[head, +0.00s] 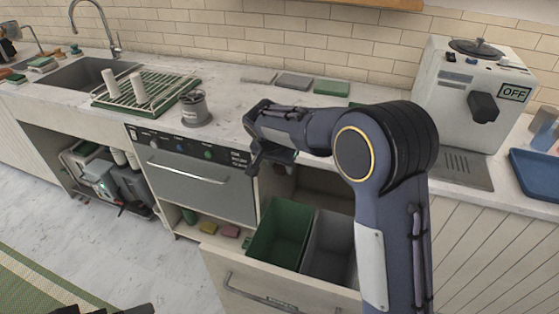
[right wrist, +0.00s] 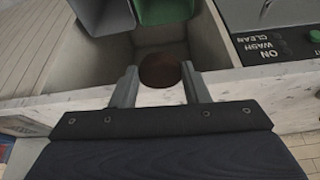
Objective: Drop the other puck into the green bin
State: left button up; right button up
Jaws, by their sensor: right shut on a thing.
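My right gripper (head: 268,152) is above the counter's front edge, by the corner of the washer and up and left of the open drawer. In the right wrist view, its two fingers (right wrist: 160,82) are shut on a round dark brown puck (right wrist: 159,70). The puck is not clearly visible in the head view. The green bin (head: 281,232) stands in the open drawer, below and a little right of the gripper. The green bin also shows at the top of the right wrist view (right wrist: 166,12). My left gripper is not recognisable in view.
A grey bin (head: 330,243) stands right of the green bin in the drawer (head: 265,294). The washer (head: 195,178) is left of the drawer. A grey grinder-like device (head: 194,108) and a dish rack (head: 150,92) stand on the counter. The coffee machine (head: 455,95) is at the right.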

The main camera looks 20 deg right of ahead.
jog(key=shift+f, duration=0.5)
jog(key=o, duration=1)
jog(key=shift+o, duration=0.2)
jog(key=v, duration=0.8)
jog(key=shift+b, duration=0.35)
jog(key=shift+s, duration=0.1)
